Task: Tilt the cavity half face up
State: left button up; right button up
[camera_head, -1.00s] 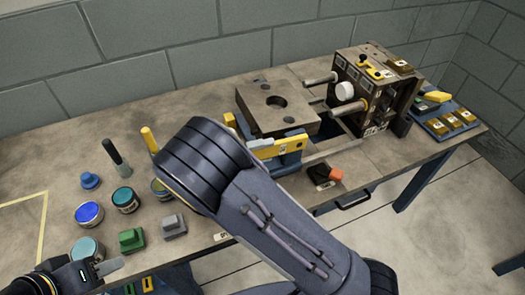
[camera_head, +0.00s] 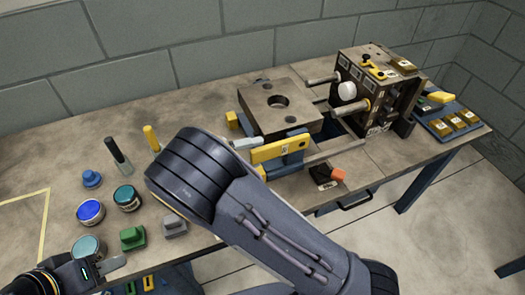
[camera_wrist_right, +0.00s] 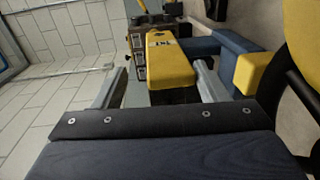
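The cavity half, a brown-grey steel block (camera_head: 280,107) with a round hole in its upper face, lies about flat on a blue cradle (camera_head: 284,165). A yellow bar (camera_head: 281,149) runs along the cradle's front. My right arm hides most of my right gripper; a grey finger (camera_head: 247,143) shows at the bar's left end. In the right wrist view the right gripper (camera_wrist_right: 158,85) is open, its fingers apart on either side of a yellow bar (camera_wrist_right: 171,62), with gaps showing. My left gripper (camera_head: 116,263) is at the lower left, away from the block; its opening is unclear.
The other mould half (camera_head: 375,90), with rods and a white disc, stands right of the cavity half. A blue tray (camera_head: 437,130) is at the far right. Several jars, green (camera_head: 133,238) and grey blocks, and tools stand at left. The back left bench is clear.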

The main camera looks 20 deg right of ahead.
jog(key=a, duration=0.4)
jog(key=shift+s+r, duration=0.2)
